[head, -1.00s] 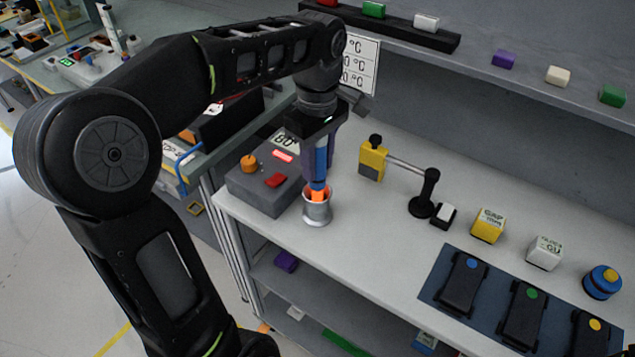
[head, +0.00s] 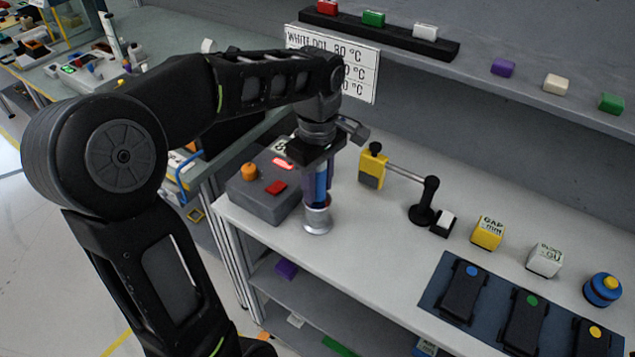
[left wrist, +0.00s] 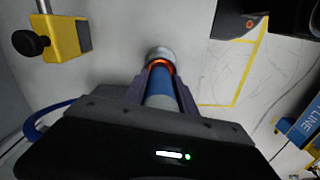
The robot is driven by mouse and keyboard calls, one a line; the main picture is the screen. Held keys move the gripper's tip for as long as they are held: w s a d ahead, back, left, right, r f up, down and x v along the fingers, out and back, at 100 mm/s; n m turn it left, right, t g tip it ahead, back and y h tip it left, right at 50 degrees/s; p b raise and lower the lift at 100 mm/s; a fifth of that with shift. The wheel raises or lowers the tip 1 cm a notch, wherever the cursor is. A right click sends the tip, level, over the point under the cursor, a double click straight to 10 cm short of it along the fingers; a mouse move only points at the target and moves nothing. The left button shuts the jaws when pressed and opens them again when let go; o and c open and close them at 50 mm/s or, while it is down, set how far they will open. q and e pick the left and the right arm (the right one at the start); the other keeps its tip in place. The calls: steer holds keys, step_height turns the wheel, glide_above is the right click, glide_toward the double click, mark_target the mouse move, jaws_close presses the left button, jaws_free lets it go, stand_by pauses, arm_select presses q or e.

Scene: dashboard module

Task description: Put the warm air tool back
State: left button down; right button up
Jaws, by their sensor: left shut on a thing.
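The warm air tool (head: 321,184) is a blue cylinder with an orange end, held upright. My left gripper (head: 316,198) is shut on it, and its fingers flank the blue body. The tool's lower end is at the mouth of a silver metal cup (head: 317,220) on the bench, and the orange end is hidden from the head view. In the left wrist view the blue tool (left wrist: 159,88) points at the cup (left wrist: 160,54), with an orange glow at the rim. I cannot tell how deep the tool sits. My right gripper is not in view.
A grey control box (head: 262,190) with an orange knob and red button stands just left of the cup. A yellow block with a rod and black stand (head: 422,214) is to the right. Farther right are a yellow cube (head: 488,233), a white cube (head: 544,260) and a dark mat with black devices.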

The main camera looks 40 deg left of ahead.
arm_select(q)
steer(key=c, duration=1)
jaws_free()
steer(key=shift+r, duration=0.3)
step_height(320, 180, up, 6)
steer(key=shift+f, duration=0.1)
step_height(320, 180, up, 6)
steer(key=p, duration=0.6)
